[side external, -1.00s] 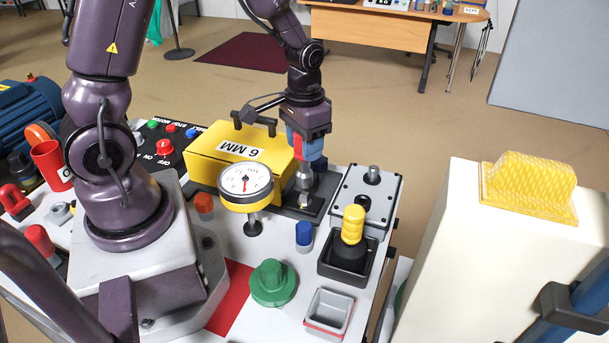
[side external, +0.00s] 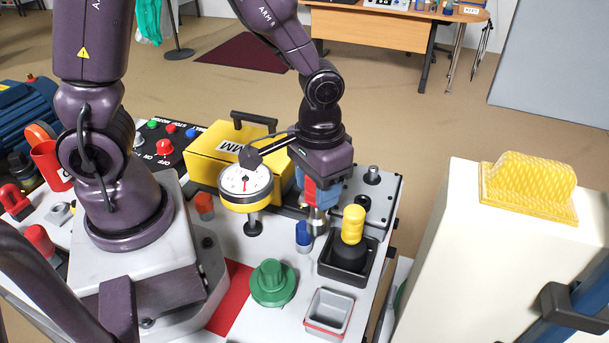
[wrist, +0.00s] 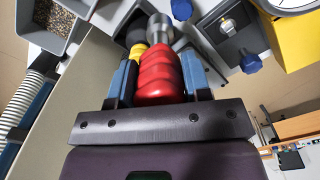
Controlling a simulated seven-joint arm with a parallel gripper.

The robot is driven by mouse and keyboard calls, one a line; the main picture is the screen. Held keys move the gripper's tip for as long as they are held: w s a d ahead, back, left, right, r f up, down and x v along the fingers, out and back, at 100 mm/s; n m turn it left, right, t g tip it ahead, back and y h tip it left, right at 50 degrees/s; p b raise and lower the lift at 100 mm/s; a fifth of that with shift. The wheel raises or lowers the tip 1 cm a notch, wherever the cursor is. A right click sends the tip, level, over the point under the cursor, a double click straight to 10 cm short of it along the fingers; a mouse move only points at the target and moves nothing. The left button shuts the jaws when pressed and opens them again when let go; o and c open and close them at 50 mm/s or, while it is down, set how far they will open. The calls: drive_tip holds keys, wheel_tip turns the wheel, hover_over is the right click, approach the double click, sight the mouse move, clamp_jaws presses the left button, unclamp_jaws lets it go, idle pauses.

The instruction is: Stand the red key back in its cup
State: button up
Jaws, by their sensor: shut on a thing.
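The red key is in my gripper (side external: 315,205). Its ribbed red handle (wrist: 160,75) lies between the blue fingers in the wrist view, with its metal end (wrist: 158,32) pointing away from the palm. I cannot tell whether the key touches anything below.
A blue knob (side external: 304,234) stands close left of the key. A dial gauge (side external: 245,184) and a yellow box (side external: 205,158) are left of my gripper. A green knob (side external: 273,282) and grey bin (side external: 329,312) are in front. A white cabinet (side external: 470,250) is at right.

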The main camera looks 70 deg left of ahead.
drive_tip(key=s+d+f, duration=0.2)
drive_tip(key=s+d, duration=0.1)
drive_tip(key=d, duration=0.9)
drive_tip(key=shift+s+d, duration=0.15)
drive_tip(key=shift+d, duration=0.15)
drive_tip(key=shift+f, duration=0.1)
idle(0.5)
drive_tip(key=shift+f, duration=1.55)
drive_tip(key=shift+f, duration=1.25)
drive_tip(key=o, duration=1.3)
drive_tip(key=shift+c, duration=0.2)
